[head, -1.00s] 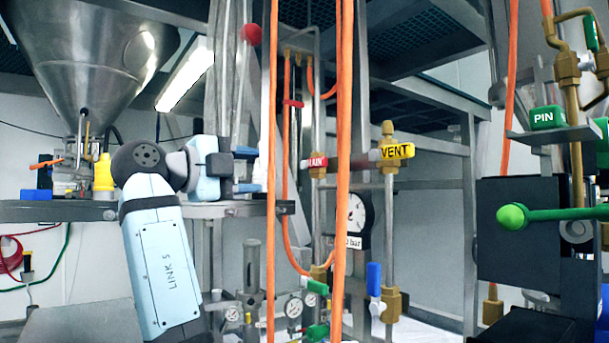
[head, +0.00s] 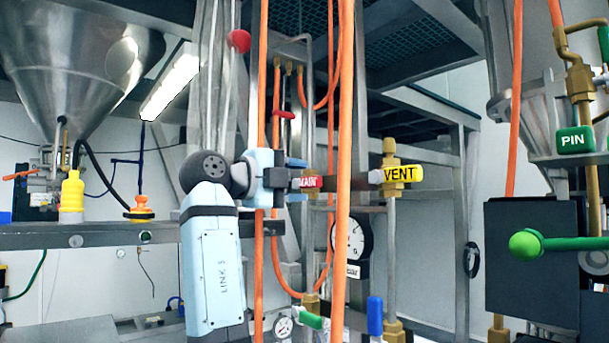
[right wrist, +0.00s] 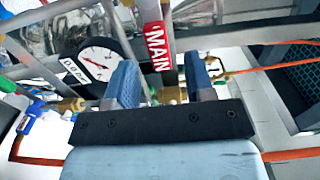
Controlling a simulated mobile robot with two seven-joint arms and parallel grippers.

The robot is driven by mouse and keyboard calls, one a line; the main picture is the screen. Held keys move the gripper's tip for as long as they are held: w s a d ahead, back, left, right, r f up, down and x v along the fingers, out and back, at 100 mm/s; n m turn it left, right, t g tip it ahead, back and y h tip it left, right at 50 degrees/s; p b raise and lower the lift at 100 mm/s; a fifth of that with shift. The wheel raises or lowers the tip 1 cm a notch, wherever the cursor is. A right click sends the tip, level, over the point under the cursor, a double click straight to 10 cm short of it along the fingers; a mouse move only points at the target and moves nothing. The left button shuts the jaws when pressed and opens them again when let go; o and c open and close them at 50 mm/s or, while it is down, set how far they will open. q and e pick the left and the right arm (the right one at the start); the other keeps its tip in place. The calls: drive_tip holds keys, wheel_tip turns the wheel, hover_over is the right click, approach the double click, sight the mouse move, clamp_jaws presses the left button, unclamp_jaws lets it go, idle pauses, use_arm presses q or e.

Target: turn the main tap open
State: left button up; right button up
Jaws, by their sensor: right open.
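The main tap has a red handle marked MAIN (head: 310,182) on a brass body, left of the yellow VENT tap (head: 402,173). My right gripper (head: 300,179) is level with it and close on its left, its two blue fingers open, one above and one below the handle's line. In the right wrist view the red MAIN handle (right wrist: 157,47) shows in the gap between the spread fingers (right wrist: 162,78). Clear space shows on both sides, and I cannot tell if either finger touches it. Its brass body is partly hidden behind the gripper. My left gripper is not in view.
Orange hoses (head: 345,130) hang just right of the main tap. A round gauge (head: 350,240) sits below, and a blue-handled valve (head: 375,315) lower right. A steel hopper (head: 75,60) is at left.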

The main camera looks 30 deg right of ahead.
sight(305, 182)
drive_tip(key=shift+w+d, duration=0.2)
drive_tip(key=shift+d, duration=1)
drive_tip(key=shift+a, duration=0.1)
drive_tip(key=shift+c, duration=1.3)
clamp_jaws()
